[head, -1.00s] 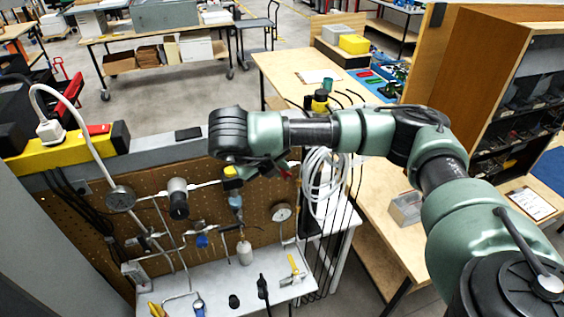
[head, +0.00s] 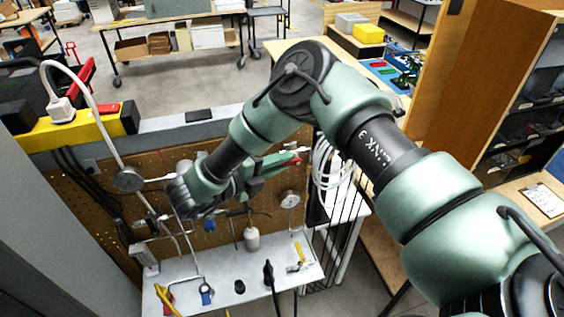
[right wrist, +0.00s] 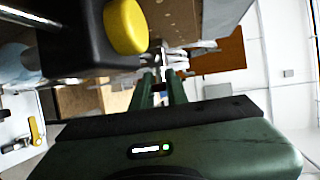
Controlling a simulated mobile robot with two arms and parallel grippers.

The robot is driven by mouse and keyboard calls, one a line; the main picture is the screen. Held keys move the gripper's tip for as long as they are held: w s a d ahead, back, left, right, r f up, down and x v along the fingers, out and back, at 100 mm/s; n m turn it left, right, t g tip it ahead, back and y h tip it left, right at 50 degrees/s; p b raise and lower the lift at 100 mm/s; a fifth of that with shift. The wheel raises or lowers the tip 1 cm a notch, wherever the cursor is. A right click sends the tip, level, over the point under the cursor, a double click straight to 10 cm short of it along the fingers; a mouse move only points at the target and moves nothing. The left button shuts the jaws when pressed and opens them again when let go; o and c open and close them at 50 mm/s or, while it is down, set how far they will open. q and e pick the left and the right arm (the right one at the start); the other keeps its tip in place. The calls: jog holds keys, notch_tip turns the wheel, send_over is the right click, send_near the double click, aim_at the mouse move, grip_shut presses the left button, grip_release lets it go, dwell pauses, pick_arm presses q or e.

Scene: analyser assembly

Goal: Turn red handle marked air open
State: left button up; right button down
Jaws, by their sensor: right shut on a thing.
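My right gripper (head: 286,158) reaches to the upper right part of the pegboard panel (head: 125,165) in the head view. Its fingers point right, and their tips are at a small red handle (head: 296,162). The gripper is shut on it. In the right wrist view the two green fingers (right wrist: 162,78) lie close together, with pale metal fittings just past their tips. The red of the handle cannot be made out there, and any marking on it is too small to read. My left gripper is not in view.
A black body with a yellow cap (right wrist: 125,27) is close to the gripper in the right wrist view. A gauge (head: 290,199) and a coiled white hose (head: 330,163) are near the handle. My arm hides part of the panel. The white shelf (head: 225,270) below holds small parts.

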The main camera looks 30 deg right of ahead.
jog(key=shift+f+h, duration=0.15)
jog(key=shift+h, duration=0.35)
jog(key=c, duration=1.4)
grip_release()
jog(key=shift+a, duration=0.1)
jog(key=shift+f+b, duration=0.1)
jog(key=shift+b, duration=0.2)
jog(key=shift+a, duration=0.25)
jog(key=s+a+b, duration=0.1)
jog(key=a+b, duration=0.2)
jog(key=a, duration=0.4)
jog(key=shift+s+r+b, duration=0.15)
jog(key=shift+r+b, duration=0.2)
jog(key=shift+r, duration=0.1)
